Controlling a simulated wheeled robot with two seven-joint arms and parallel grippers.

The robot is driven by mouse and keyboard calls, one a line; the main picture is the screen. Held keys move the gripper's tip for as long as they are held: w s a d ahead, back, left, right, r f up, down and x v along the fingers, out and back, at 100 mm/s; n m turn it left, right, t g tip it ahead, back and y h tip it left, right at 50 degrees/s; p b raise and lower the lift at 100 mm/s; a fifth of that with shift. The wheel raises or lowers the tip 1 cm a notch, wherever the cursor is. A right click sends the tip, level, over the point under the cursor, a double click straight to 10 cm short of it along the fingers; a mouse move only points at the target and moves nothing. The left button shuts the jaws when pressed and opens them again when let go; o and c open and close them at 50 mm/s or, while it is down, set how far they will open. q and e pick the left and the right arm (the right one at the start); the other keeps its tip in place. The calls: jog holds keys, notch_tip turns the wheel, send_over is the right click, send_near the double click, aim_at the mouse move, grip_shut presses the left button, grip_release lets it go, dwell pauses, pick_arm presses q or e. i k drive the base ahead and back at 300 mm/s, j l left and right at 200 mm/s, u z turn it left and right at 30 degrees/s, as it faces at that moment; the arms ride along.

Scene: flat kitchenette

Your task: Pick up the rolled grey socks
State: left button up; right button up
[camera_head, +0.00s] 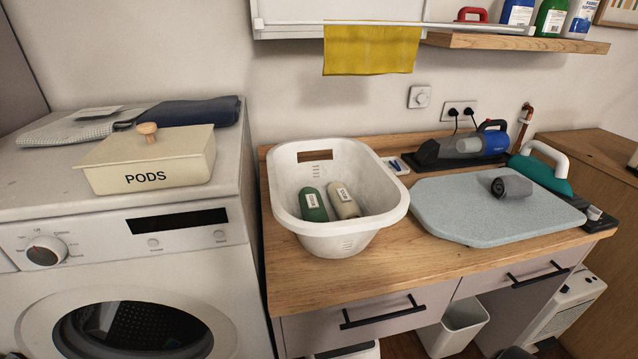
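The rolled grey socks (512,187) are a small dark grey bundle. They lie on the right half of the pale blue-grey ironing board (455,212), which rests on the wooden counter. Nothing touches or covers them. Neither of my grippers shows in the head view.
A white basket (375,222) with a green and a cream bottle stands left of the board. A handheld vacuum (465,148) and a teal iron (545,170) stand behind the board. A PODS box (150,165) sits on the washing machine. A shelf (520,41) hangs above.

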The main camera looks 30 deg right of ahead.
aim_at(512, 186)
jog(key=z, duration=2.3)
jog(key=i+l, duration=0.1)
jog(key=l, duration=0.15)
jog(key=z, duration=0.05)
